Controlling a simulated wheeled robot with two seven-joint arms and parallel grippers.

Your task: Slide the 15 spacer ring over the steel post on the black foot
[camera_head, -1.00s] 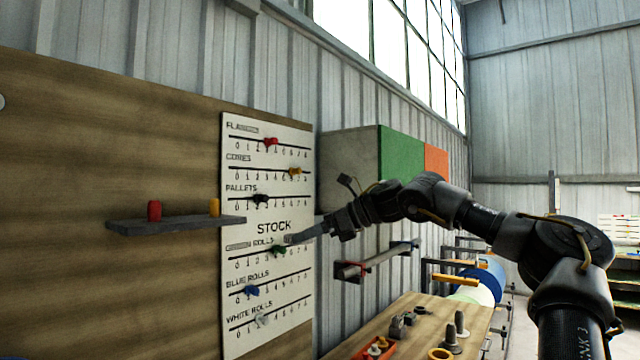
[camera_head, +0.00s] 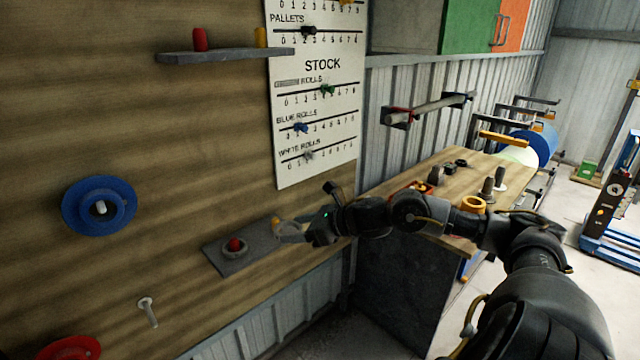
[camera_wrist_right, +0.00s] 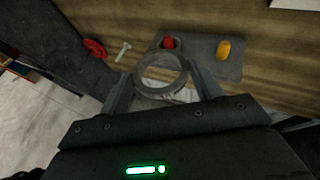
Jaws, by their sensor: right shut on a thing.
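My right gripper (camera_head: 292,231) is at the lower grey shelf on the wooden wall. In the right wrist view, its fingers (camera_wrist_right: 160,88) are shut on a grey ring (camera_wrist_right: 140,80), with the shelf behind it. I cannot read a number on the ring. Several dark grey posts (camera_head: 487,191) stand on the workbench to the right; I cannot tell which is the steel post on the black foot. My left gripper is not in view.
The lower shelf (camera_head: 218,261) bears a red peg (camera_head: 235,244) with a grey ring-like piece around its base, and a yellow peg (camera_head: 276,221). A blue disc (camera_head: 85,207) and a pale peg (camera_head: 147,309) are on the wall. A yellow ring (camera_head: 473,204) lies on the workbench (camera_head: 452,188).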

